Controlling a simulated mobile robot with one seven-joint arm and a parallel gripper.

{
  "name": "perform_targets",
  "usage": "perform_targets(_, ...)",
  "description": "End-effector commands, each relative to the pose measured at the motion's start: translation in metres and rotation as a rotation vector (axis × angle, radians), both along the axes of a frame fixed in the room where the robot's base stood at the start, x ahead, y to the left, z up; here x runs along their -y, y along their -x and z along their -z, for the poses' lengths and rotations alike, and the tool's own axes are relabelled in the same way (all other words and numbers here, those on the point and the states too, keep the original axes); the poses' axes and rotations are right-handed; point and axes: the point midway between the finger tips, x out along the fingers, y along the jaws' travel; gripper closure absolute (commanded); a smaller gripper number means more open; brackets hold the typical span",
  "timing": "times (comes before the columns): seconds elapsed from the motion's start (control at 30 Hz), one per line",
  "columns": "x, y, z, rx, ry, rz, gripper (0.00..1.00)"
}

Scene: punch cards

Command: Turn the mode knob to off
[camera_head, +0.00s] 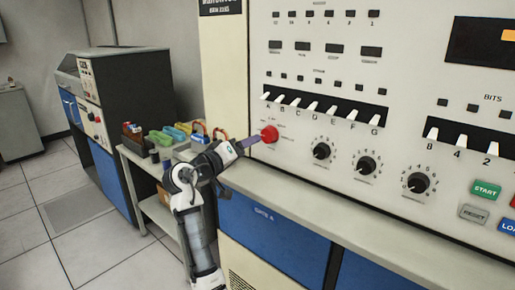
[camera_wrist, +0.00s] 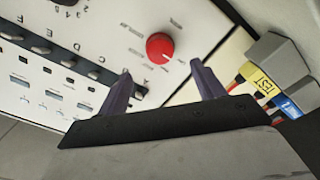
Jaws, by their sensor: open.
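The red mode knob (camera_head: 269,134) is on the lower left of the console panel in the head view. It also shows in the wrist view (camera_wrist: 160,46), round and red, just beyond the gap between my two fingertips. My gripper (camera_head: 249,142) points at the knob from the left. In the wrist view its dark purple fingers (camera_wrist: 162,70) are spread apart, with nothing held between them. The knob's labels are too small and blurred to read, and I cannot tell which setting it points to.
Three black dials (camera_head: 366,165) sit right of the knob, below a row of white lever switches (camera_head: 312,105). A ledge (camera_head: 300,202) runs under the panel. A low cart (camera_head: 152,176) with coloured items stands to the left. The floor (camera_head: 85,215) at left is clear.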

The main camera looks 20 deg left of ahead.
Motion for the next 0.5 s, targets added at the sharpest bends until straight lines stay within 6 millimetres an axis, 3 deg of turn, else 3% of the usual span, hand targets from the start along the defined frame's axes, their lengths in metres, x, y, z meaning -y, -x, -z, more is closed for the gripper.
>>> perform_targets(0.2,-0.014,0.037,0.002,0.0,-0.001,-0.001,0.32)
perform_targets(0.5,-0.019,0.052,0.0,0.0,0.001,0.001,0.32)
